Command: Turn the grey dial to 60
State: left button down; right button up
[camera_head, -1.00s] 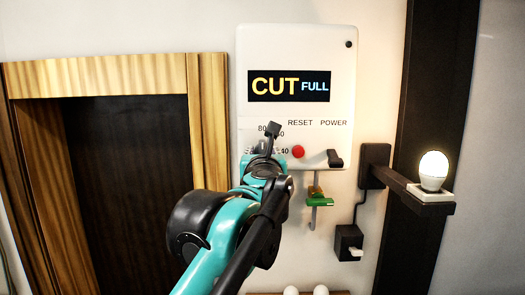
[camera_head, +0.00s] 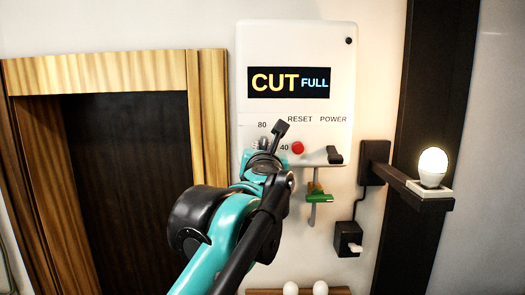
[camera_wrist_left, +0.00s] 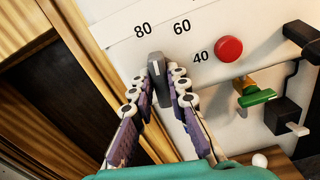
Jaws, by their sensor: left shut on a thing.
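The grey dial (camera_wrist_left: 156,72) is on the front of the white box, between the two fingers in the left wrist view. Its white mark points up, between the numbers 80 (camera_wrist_left: 143,30) and 60 (camera_wrist_left: 181,27). The number 40 (camera_wrist_left: 200,56) is to the right. My left gripper (camera_wrist_left: 163,79) is shut on the dial, with a finger on each side. In the head view my left gripper (camera_head: 271,142) covers the dial and the 60. My right gripper is not in view.
A red button (camera_head: 297,148) sits close to the right of my gripper. The display (camera_head: 289,83) reads CUT FULL. A black power lever (camera_head: 335,155) and a green-handled part (camera_head: 318,198) are lower right. A lit bulb (camera_head: 433,166) stands on a bracket.

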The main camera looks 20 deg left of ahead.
pick_arm(q)
jog(key=m, duration=0.7)
jog(key=shift+d, duration=0.2)
dwell(0.4)
jog(key=c, duration=1.5)
grip_release()
jog(key=shift+w, duration=0.1)
jog(key=v, duration=1.2)
